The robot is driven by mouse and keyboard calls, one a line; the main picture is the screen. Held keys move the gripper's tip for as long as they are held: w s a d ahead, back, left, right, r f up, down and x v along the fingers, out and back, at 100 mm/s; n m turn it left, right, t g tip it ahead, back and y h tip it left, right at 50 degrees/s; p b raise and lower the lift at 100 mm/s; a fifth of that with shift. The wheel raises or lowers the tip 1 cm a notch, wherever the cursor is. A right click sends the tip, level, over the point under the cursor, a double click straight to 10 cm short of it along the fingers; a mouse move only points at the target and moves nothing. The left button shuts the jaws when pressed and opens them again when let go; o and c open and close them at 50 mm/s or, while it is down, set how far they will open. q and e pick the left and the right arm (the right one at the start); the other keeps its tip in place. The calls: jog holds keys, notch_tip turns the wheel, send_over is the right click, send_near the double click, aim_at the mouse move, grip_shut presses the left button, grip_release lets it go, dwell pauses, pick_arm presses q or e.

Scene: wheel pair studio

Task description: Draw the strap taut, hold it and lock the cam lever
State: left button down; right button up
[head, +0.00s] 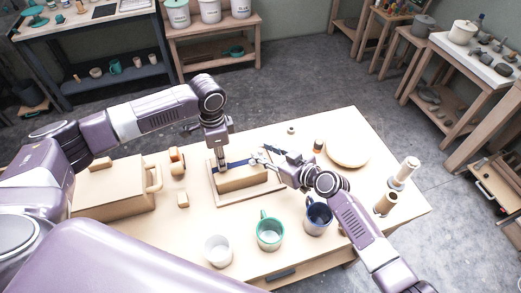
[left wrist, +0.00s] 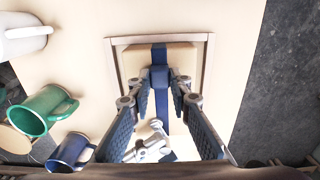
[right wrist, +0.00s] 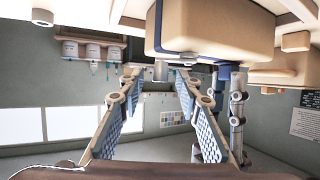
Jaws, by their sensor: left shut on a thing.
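A beige block (head: 243,180) sits in a shallow wooden tray (head: 250,199) in the middle of the table. A blue strap (left wrist: 159,54) runs over the block; it also shows in the right wrist view (right wrist: 158,22). My left gripper (head: 222,168) points down at the strap and is shut on a blue piece of it, between the fingertips (left wrist: 160,78). My right gripper (head: 257,159) is beside the block's right end, its fingers apart. In the right wrist view a small grey stub (right wrist: 160,71) shows between its fingertips (right wrist: 158,74). I cannot make out the cam lever clearly.
A large beige box (head: 112,190) stands left of the tray. A white cup (head: 218,251), a green mug (head: 270,232) and a blue mug (head: 318,216) stand along the front. A round beige disc (head: 347,152) and upright cylinders (head: 404,172) are at the right.

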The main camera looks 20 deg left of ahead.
jog(key=shift+x, duration=1)
grip_shut()
